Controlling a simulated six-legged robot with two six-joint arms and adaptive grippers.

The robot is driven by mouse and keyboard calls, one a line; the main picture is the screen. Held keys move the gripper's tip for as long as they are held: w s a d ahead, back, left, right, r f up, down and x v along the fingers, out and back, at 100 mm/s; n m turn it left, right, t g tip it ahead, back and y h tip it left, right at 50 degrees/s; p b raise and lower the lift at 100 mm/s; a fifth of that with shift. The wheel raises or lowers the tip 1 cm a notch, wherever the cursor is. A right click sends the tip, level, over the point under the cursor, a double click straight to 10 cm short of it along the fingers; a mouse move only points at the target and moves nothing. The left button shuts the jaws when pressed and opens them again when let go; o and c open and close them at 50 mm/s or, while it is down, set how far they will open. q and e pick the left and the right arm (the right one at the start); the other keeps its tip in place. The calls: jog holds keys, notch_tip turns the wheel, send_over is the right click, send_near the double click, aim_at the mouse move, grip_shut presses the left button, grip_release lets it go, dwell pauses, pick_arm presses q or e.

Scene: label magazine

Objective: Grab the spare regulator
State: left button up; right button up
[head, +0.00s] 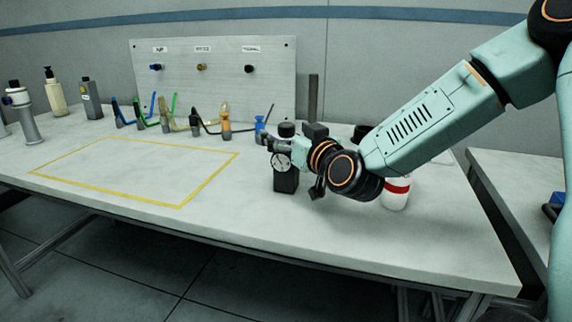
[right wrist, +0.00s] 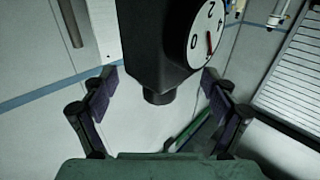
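A black block-shaped regulator (head: 286,182) with a white round dial stands on the table, right of the yellow outline. In the right wrist view the regulator (right wrist: 155,40) fills the top middle; its dial (right wrist: 207,35) has a red needle, and a short black stub points towards me. My right gripper (head: 292,158) is at the regulator from the right side. In the wrist view its fingers (right wrist: 158,82) are spread, one on each side of the regulator's near end, with narrow gaps seeming to remain. Whether either finger touches it is unclear. My left gripper is not in view.
A white bottle with a red band (head: 396,192) stands just behind my right wrist. Several coloured hose fittings (head: 192,122) line the back, before a labelled panel (head: 222,90). Bottles (head: 56,98) and a silver device (head: 26,115) stand far left. The yellow-outlined area (head: 181,206) is empty.

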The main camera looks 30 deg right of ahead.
jog(key=shift+w, duration=0.1)
jog(key=c, duration=1.7)
